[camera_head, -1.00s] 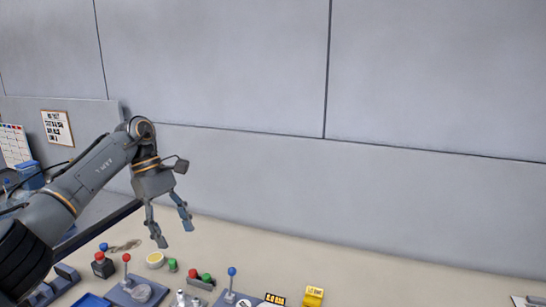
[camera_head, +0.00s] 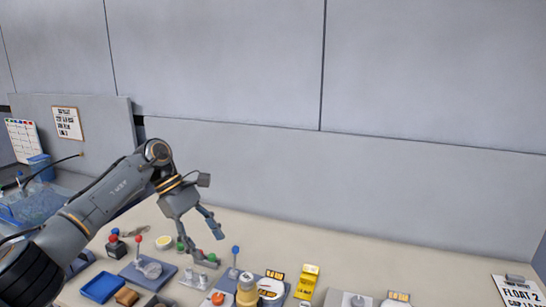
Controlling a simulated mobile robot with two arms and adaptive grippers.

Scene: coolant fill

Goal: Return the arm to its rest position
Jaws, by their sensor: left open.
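My left arm comes in from the left, and its left gripper (camera_head: 207,243) hangs in the air above the table, fingers pointing down and to the right. The fingers are apart and nothing shows between them. My right gripper is not in the view.
The beige table (camera_head: 400,262) holds a blue tray (camera_head: 101,287), a red-knobbed lever (camera_head: 138,240), a blue-knobbed lever (camera_head: 235,250), a yellow block (camera_head: 307,281) and a clipboard (camera_head: 518,290). A grey wall stands behind. A blue bin (camera_head: 40,167) is at the left.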

